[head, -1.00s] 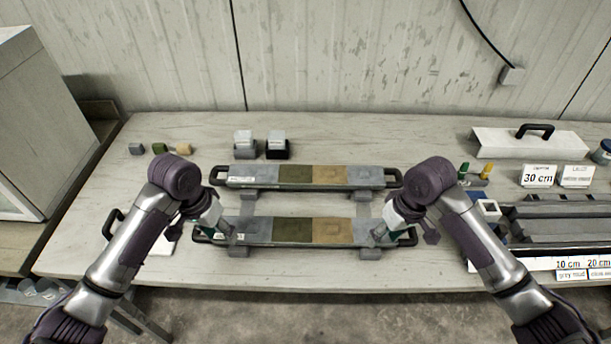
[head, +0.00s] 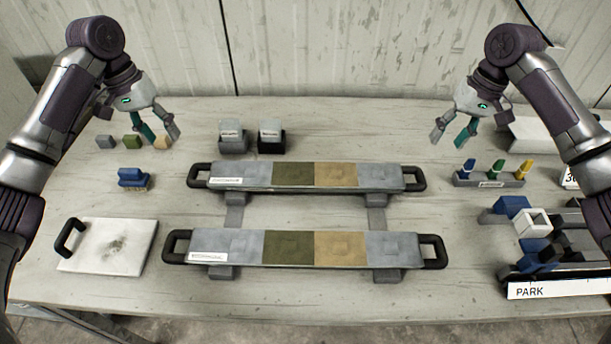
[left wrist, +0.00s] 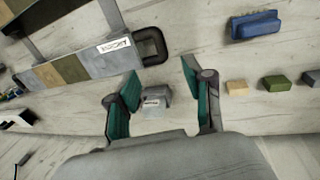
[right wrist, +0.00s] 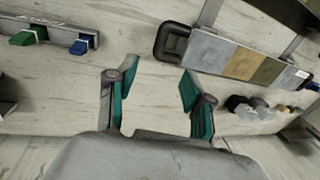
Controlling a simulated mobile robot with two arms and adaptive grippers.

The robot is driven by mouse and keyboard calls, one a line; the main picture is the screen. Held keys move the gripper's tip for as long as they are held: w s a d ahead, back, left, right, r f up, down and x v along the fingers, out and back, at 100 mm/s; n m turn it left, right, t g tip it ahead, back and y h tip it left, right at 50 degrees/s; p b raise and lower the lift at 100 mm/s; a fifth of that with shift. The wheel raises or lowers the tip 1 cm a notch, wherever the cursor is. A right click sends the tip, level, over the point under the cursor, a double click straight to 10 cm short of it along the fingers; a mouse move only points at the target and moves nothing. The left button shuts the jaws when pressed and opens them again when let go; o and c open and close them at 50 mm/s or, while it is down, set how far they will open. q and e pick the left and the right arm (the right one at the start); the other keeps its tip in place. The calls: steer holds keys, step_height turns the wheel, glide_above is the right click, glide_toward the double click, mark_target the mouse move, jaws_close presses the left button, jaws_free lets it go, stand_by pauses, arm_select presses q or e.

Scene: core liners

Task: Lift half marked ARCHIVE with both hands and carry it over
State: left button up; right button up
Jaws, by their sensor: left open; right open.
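Two long core halves lie parallel on dark supports, each banded grey, green, tan and grey with a black loop handle at both ends. The far half (head: 294,178) and near half (head: 290,248) each carry a white label at the left end. The lettering is too small to read in the head view. The far half's label also shows in the left wrist view (left wrist: 115,45), too blurred to read surely. My left gripper (head: 160,137) is open and empty beyond the far half's left handle. My right gripper (head: 450,135) is open and empty beyond its right handle.
A blue brush (head: 133,179) and a white board with a handle (head: 108,247) lie left. A marker rack (head: 489,181) and a PARK sign (head: 555,290) are at right.

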mark_target(190, 174)
arm_select(q)
steer(key=d+f, duration=0.1)
steer(key=f, duration=0.7)
steer(key=d+f, duration=0.1)
steer(key=f, duration=0.3)
steer(key=shift+d+f, duration=0.3)
steer(key=shift+f, duration=0.1)
arm_select(e)
steer(key=a+f, duration=0.1)
steer(key=f, duration=0.7)
steer(key=a+f, duration=0.1)
steer(key=f, duration=0.4)
steer(key=shift+a, duration=0.3)
arm_select(q)
steer(key=shift+d+f, duration=0.1)
steer(key=shift+f, duration=0.35)
arm_select(e)
steer(key=shift+f, duration=0.3)
arm_select(q)
jaws_close()
arm_select(e)
jaws_close()
